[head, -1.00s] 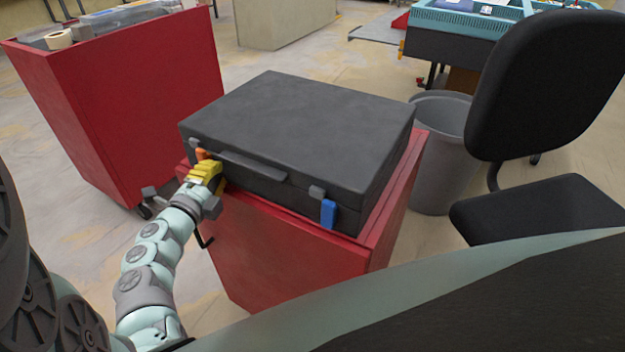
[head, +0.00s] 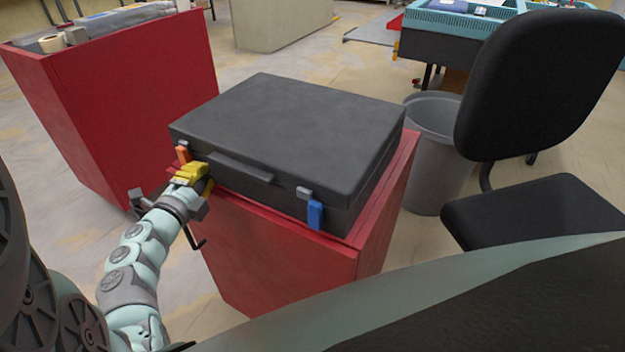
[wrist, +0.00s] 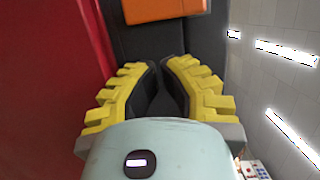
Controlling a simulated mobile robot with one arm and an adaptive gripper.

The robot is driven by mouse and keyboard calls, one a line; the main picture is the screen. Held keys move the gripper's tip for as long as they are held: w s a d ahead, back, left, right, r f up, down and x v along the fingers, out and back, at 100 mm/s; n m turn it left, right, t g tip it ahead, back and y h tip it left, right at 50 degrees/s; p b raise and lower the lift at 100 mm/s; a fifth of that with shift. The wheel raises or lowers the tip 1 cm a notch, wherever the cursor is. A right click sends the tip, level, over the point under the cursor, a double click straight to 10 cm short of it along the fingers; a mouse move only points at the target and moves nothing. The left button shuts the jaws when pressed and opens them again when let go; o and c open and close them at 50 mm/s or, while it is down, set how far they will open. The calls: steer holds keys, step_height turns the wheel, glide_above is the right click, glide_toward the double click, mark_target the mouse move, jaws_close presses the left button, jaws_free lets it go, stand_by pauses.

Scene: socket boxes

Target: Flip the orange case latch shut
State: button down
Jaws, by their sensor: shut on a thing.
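The dark grey case (head: 290,130) lies flat with its lid down on a red cabinet. Its orange latch (head: 183,153) is on the front face near the left corner, standing up at a slight tilt. It also shows at the top of the wrist view (wrist: 165,9). My gripper (head: 191,172), with yellow fingers, is at the case front just below and right of the orange part.
A blue latch (head: 316,215) hangs down at the front right of the case, and a handle (head: 241,167) sits between the latches. The red cabinet (head: 270,250) is below. A grey bin (head: 435,160) and black chair (head: 540,110) stand right; another red cabinet (head: 130,95) stands left.

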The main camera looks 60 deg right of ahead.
steer(key=s, duration=0.1)
steer(key=s+a, duration=0.2)
steer(key=shift+a+f, duration=0.2)
steer(key=shift+f, duration=0.05)
steer(key=w+v, duration=0.1)
steer(key=v, duration=0.5)
steer(key=shift+a+r, duration=0.25)
steer(key=shift+a, duration=0.3)
steer(key=shift+s, duration=0.15)
